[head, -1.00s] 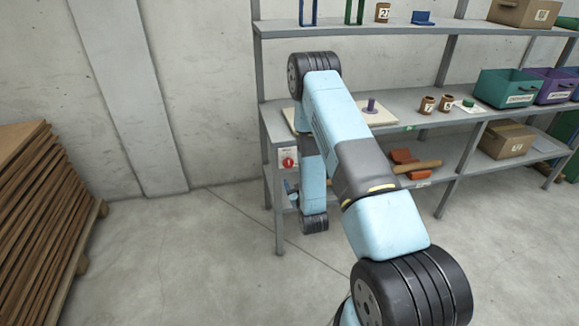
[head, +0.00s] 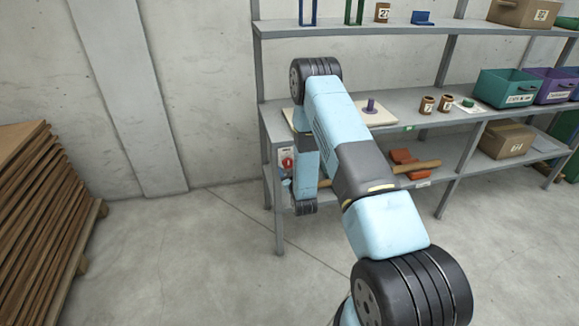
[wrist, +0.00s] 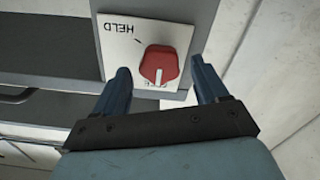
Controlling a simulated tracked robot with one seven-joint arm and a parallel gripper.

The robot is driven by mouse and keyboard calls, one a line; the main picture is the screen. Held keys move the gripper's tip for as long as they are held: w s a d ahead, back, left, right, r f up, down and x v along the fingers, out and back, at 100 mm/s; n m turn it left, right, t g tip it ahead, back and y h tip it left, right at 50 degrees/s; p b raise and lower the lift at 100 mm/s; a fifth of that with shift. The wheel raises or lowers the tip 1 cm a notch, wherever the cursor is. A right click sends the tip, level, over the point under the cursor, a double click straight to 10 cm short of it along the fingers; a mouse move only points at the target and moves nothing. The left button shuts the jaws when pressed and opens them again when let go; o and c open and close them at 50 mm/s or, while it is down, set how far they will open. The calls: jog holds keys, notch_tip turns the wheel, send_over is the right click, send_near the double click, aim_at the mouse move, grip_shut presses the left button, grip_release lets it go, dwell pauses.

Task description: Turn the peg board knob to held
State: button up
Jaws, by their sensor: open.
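The red knob (wrist: 158,66) sits on a white label plate (wrist: 118,48) in the wrist view. The word HELD reads upside down at the plate's upper left; a second word near its lower edge is partly covered by the knob. The knob's white mark points down toward that lower word. My gripper (wrist: 160,70) is open, with one blue finger on each side of the knob; I cannot tell whether they touch it. In the head view the knob (head: 287,163) shows at the shelf's left end, beside my arm. A pale board (head: 378,117) with a purple peg lies on the shelf above.
The grey shelf unit (head: 432,97) carries jars, a teal bin (head: 505,89) and a purple bin. An orange item and a wooden handle (head: 416,167) lie on the lower shelf. Stacked boards (head: 45,205) stand at left. The floor between is clear.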

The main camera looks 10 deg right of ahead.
jog(key=shift+w, duration=1.3)
jog(key=c, duration=1.1)
jog(key=shift+o, duration=0.2)
jog(key=shift+d, duration=0.15)
